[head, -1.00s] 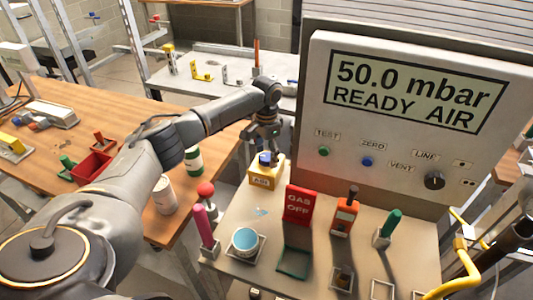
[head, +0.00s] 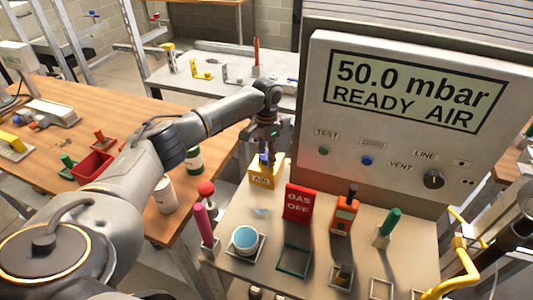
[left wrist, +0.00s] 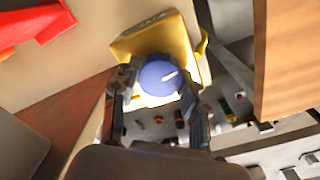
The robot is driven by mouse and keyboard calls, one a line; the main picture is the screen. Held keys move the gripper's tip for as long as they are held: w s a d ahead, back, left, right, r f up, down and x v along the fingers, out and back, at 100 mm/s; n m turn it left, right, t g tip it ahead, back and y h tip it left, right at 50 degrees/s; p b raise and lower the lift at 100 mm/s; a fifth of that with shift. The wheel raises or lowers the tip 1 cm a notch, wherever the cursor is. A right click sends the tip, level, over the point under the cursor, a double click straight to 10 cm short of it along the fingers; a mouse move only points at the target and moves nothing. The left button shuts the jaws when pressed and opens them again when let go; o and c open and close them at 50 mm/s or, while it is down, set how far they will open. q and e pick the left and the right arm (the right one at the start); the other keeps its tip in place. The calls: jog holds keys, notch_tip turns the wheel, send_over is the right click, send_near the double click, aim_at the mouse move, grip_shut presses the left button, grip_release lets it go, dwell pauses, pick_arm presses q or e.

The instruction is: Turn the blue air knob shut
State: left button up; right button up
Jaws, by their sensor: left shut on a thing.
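The blue air knob (left wrist: 158,77) sits on top of a yellow block (left wrist: 190,45) and carries a white pointer line, which points right and slightly up in the left wrist view. In the head view the yellow block (head: 262,174) stands at the back left of the bench, and the knob is mostly hidden by my gripper. My left gripper (head: 265,150) comes down from above and is shut on the knob, with one finger on each side of it. My right gripper is not in view.
A panel screen (head: 415,92) reads "50.0 mbar READY AIR". A red "GAS OFF" sign (head: 298,203), an orange device (head: 344,214), a green-handled part (head: 388,228), a red-topped part (head: 206,188) and a blue-topped jar (head: 246,238) stand on the bench.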

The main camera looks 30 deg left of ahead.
pick_arm(q)
jog(key=m+p, duration=0.2)
jog(key=m, duration=0.1)
jog(key=shift+r+m, duration=0.1)
jog(key=shift+m, duration=0.2)
jog(key=m, duration=0.2)
jog(key=shift+m+p, duration=0.3)
jog(key=shift+p, duration=0.05)
jog(key=m, duration=0.2)
jog(key=shift+m, duration=0.4)
jog(key=m, duration=0.5)
jog(key=shift+p, duration=0.35)
jog(key=shift+m, duration=2.8)
jog(key=o, duration=1.2)
jog(key=shift+c, duration=0.2)
